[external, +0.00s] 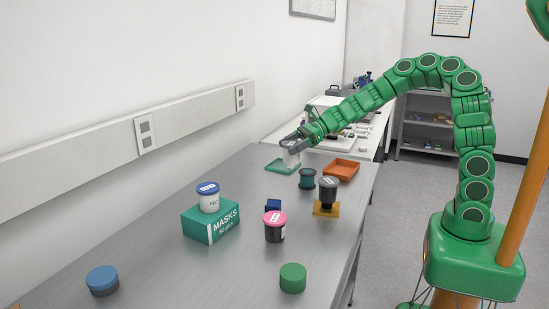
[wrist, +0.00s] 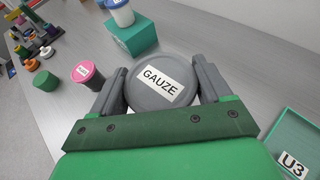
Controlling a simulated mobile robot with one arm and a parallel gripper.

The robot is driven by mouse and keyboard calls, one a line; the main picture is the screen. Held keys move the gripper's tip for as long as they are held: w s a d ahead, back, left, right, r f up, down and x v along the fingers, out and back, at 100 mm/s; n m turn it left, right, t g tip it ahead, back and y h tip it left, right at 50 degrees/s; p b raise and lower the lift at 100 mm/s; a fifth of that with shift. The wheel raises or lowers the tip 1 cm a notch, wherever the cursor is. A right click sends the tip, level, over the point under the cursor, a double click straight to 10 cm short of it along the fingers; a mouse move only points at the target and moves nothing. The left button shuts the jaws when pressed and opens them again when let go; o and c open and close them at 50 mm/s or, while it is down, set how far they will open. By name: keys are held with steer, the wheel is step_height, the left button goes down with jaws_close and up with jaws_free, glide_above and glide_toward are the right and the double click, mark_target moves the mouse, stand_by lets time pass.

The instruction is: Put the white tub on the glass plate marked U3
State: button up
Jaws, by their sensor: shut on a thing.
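My gripper (external: 294,143) is shut on a tub whose grey lid, labelled GAUZE (wrist: 158,98), shows between the fingers in the wrist view. In the external view its white body (external: 291,160) shows below the fingers, near the far end of the steel table. The green-tinted glass plate (external: 276,166) lies there, partly behind the tub. In the wrist view the plate's U3 label (wrist: 294,165) is at the lower right, to the side of the tub. I cannot tell whether the tub touches anything below. Another white tub with a blue lid (external: 208,199) stands on the teal MASKS box.
The MASKS box (external: 224,228) stands left. An orange tray (external: 341,171), a dark teal spool-like piece (external: 307,179), a dark piece on a yellow base (external: 327,195) and a pink-lidded tub (external: 275,228) stand nearby. The table's front left is mostly bare.

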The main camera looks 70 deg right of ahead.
steer(key=d, duration=2)
glide_above(283, 164)
steer(key=shift+s+a+f, duration=0.1)
steer(key=shift+f, duration=5.95)
steer(key=o, duration=1.2)
steer(key=shift+f, duration=0.1)
steer(key=shift+c, duration=0.2)
